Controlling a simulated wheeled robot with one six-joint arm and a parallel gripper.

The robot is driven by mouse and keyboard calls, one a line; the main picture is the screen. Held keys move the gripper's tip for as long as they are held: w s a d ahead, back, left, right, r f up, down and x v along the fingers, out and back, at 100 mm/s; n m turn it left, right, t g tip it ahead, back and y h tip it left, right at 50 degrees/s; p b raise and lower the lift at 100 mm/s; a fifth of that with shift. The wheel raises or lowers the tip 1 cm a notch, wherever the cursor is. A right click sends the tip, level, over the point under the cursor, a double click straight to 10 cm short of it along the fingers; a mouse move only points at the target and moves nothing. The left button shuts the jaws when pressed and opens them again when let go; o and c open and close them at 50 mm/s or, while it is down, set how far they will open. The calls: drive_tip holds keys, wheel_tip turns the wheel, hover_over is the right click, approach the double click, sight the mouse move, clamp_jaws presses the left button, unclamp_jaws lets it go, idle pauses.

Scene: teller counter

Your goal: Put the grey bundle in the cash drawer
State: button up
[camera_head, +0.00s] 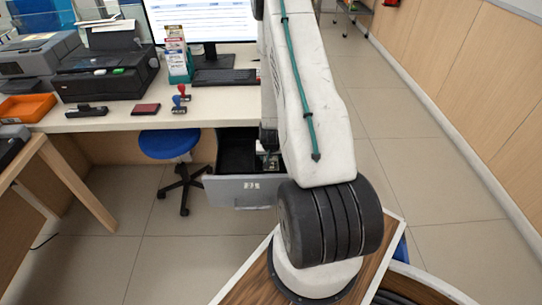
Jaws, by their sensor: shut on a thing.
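The cash drawer (228,190) is pulled open under the counter's right end, with a grey front and a dark inside. My gripper (267,158) shows only in a small part at the left edge of my arm, over or inside the drawer's right part. It is shut on a small greyish thing, which I take to be the grey bundle; the arm hides most of it. I cannot tell whether the bundle touches the drawer floor. The right side of the drawer is hidden behind my arm.
The counter (225,108) carries a black printer (105,75), a monitor (205,20), a keyboard (225,78), stamps (180,103), a leaflet holder (177,60) and an orange tray (27,107). A blue stool (168,144) stands left of the drawer. The floor at right is clear.

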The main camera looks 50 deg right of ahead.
drive_tip(key=o, duration=1.1)
drive_tip(key=shift+f, duration=0.1)
drive_tip(key=v, duration=1.2)
drive_tip(key=w+a+r+n+y, duration=0.25)
drive_tip(key=a+r+n, duration=0.25)
drive_tip(key=a+r, duration=1.55)
drive_tip(key=s+a+r+n+g, duration=0.1)
drive_tip(key=s+a+r+n, duration=0.1)
drive_tip(key=s+a+r, duration=0.3)
drive_tip(key=s+a+r+n, duration=0.3)
drive_tip(key=s+a+r, duration=0.2)
drive_tip(key=s+r, duration=0.5)
drive_tip(key=s+y, duration=0.1)
drive_tip(key=s, duration=0.3)
drive_tip(key=shift+a+g, duration=0.15)
drive_tip(key=shift+g, duration=0.25)
drive_tip(key=shift+r, duration=0.1)
